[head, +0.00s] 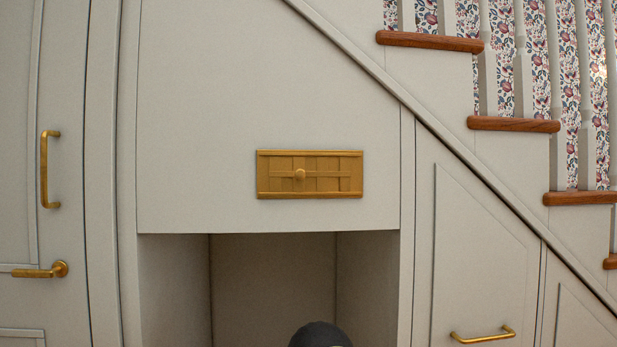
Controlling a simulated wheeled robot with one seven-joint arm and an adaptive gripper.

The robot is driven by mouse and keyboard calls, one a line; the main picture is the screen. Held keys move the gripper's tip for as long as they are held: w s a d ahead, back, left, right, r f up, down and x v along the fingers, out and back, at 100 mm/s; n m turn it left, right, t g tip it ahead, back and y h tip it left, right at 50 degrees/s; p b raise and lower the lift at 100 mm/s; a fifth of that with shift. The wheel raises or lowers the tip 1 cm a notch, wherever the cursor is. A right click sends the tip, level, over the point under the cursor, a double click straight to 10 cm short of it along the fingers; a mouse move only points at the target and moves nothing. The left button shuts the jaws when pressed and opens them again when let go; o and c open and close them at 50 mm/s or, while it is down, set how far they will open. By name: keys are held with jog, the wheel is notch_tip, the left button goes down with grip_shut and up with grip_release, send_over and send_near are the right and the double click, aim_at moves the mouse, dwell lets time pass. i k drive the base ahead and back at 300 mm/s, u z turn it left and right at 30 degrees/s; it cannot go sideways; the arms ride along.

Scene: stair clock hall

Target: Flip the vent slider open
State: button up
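The brass vent (345,184) is set in the pale panel under the stairs, a little above the open recess. It is a wide rectangle with a rail along its top and bottom and several upright slats between. Its slider has a small round knob (300,174), slightly left of the vent's middle. The slats look closed over, with no dark gaps that I can make out. Nothing touches the vent or the knob. My gripper is not in view; only a dark rounded part, probably of my arm, shows at the bottom edge, below the vent.
An open recess (272,285) lies below the vent panel. A door at left has a brass pull (44,170) and a lever handle (40,271). A cupboard at right has a brass handle (483,336). Stairs with wooden treads (513,124) descend rightward. The panel around the vent is clear.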

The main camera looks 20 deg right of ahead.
aim_at(322, 174)
jog(key=z, duration=1.9)
jog(key=k, duration=1.1)
jog(key=u, duration=1.35)
jog(key=i, duration=1)
jog(key=z, duration=0.05)
